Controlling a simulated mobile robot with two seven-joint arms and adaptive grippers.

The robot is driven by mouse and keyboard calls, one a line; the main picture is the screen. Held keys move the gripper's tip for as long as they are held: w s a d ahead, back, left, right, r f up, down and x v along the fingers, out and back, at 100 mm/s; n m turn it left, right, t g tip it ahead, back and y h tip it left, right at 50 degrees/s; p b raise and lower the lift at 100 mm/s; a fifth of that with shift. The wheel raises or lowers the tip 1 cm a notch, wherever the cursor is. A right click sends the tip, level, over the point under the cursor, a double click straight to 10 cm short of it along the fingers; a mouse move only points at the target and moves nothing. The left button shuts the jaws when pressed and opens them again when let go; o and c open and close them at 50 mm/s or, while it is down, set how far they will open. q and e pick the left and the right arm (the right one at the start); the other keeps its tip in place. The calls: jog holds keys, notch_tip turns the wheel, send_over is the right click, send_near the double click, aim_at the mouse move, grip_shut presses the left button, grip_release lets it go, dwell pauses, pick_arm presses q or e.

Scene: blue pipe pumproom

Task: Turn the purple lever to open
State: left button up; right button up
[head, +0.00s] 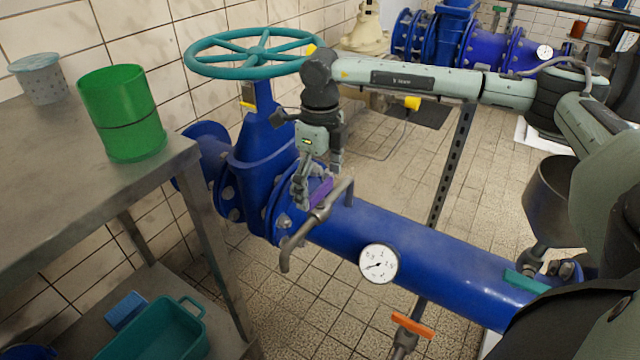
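The purple lever (322,188) sits on a small grey tap pipe (318,215) with a bent spout, on top of the blue pipe (420,250). My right gripper (319,186) points down at the lever, and its two fingers are spread apart. One finger is in front of and to the left of the lever, the other behind and to the right. The near finger hides part of the lever, and I cannot tell whether either finger touches it. My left gripper is out of view.
A teal handwheel (255,52) stands above the blue valve behind the gripper. A gauge (379,263) and an orange-handled tap (412,325) are nearby. At left, a metal table (45,190) holds a green cup (122,112). Tiled floor lies beyond the pipe.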

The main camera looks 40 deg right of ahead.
aim_at(320, 188)
notch_tip(320, 188, up, 12)
dwell(0.7)
dwell(0.4)
